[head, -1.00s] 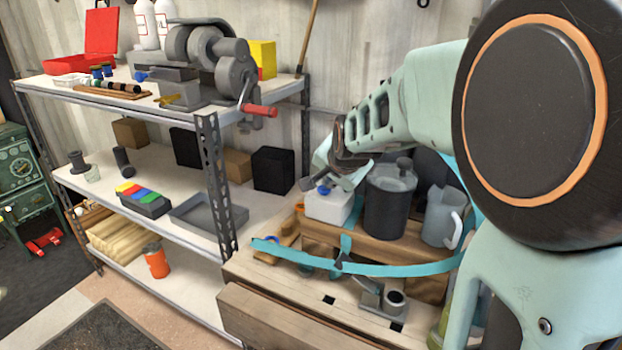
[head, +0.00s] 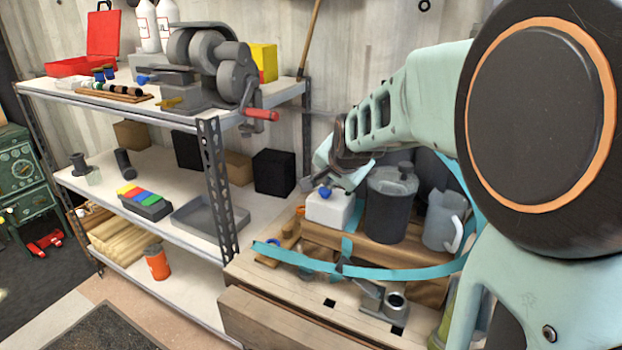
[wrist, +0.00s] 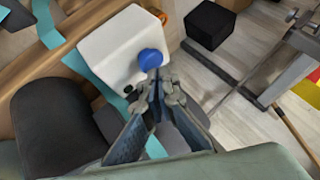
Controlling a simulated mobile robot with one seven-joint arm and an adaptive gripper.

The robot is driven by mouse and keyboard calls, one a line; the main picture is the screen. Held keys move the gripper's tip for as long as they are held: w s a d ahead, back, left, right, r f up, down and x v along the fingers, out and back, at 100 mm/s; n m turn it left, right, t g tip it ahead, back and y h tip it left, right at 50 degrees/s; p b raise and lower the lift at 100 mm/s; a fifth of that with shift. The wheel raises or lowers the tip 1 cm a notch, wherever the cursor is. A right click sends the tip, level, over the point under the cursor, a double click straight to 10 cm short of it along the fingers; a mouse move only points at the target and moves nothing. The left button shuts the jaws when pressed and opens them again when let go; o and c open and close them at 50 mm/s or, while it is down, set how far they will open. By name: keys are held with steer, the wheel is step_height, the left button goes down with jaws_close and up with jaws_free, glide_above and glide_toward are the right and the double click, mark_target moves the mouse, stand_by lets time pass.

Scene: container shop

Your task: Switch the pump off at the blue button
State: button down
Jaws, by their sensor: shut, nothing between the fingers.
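The pump is a white box (head: 331,210) with a blue button (head: 325,192) on it, standing on the wooden bench. In the wrist view the white box (wrist: 118,45) shows close up, and its round blue button (wrist: 150,59) is right at my fingertips. My gripper (wrist: 157,82) is shut and empty. Its tips overlap the button's lower edge in that view; I cannot tell whether they touch it.
A dark lidded canister (head: 388,205) and a grey jug (head: 440,220) stand right of the box. A teal strap (head: 400,274) runs across the bench front. A metal shelf (head: 213,180) with a grinder-like machine (head: 210,65) stands to the left.

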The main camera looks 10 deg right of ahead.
mark_target(329, 193)
step_height(329, 193, up, 6)
steer(key=p, duration=0.3)
steer(key=shift+f, duration=0.2)
